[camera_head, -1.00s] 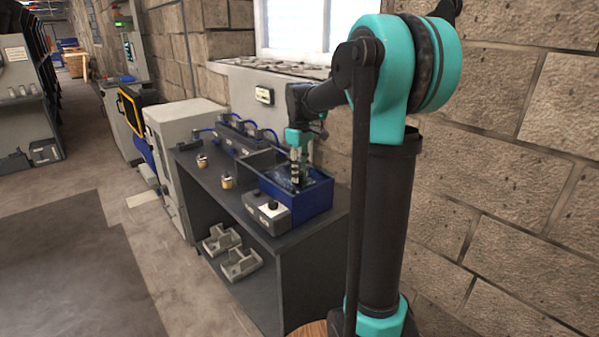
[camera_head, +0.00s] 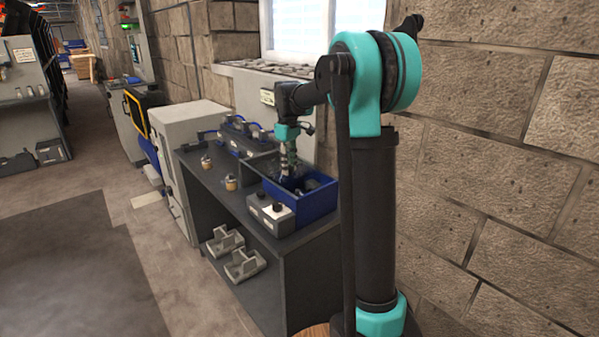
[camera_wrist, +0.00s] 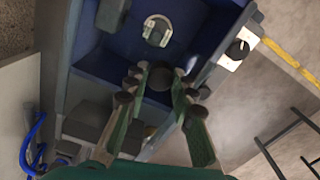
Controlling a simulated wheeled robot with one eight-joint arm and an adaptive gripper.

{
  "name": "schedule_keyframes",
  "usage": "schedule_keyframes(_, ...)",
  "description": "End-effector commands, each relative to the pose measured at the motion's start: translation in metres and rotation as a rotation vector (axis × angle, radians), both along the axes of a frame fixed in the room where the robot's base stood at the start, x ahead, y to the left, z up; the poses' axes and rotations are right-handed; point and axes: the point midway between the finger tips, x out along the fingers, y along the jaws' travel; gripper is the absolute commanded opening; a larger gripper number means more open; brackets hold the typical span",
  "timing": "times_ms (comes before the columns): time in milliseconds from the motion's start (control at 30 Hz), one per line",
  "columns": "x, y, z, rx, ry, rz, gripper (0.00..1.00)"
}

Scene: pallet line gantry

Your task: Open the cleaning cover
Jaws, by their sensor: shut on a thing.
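A blue box (camera_head: 318,205) stands at the near end of the dark workbench, and I take it to be the unit with the cleaning cover. Its top looks open, with a dark interior. My gripper (camera_head: 289,178) points down into the box. In the wrist view, the green fingers of my gripper (camera_wrist: 160,85) are closed around a small dark round knob (camera_wrist: 162,77) over the blue interior. A round fitting with a pale ring (camera_wrist: 157,31) lies deeper inside. I cannot tell the cover apart from the box walls, and the fingertips hide part of the grip.
A grey control box (camera_head: 270,214) with a white panel and black knob stands against the front of the blue box. Small round parts (camera_head: 231,182) stand on the bench (camera_head: 290,243). Grey brackets (camera_head: 243,265) lie on the shelf below. A brick wall is close on the right.

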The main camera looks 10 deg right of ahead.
Motion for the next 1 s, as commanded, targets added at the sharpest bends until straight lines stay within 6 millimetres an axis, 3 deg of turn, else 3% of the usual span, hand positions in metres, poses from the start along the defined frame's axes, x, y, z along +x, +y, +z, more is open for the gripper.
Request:
schedule_keyframes(200, 0.046, 0.026, 0.0, 0.0, 0.0, 0.002, 0.0)
schedule_keyframes(400, 0.071, 0.041, 0.0, 0.0, 0.0, 0.0, 0.0)
schedule_keyframes(933, 0.081, 0.047, 0.0, 0.0, 0.0, 0.0, 0.0)
schedule_keyframes(967, 0.081, 0.047, 0.0, 0.0, 0.0, 0.0, 0.28)
schedule_keyframes(1000, 0.081, 0.047, 0.0, 0.0, 0.0, 0.0, 0.33)
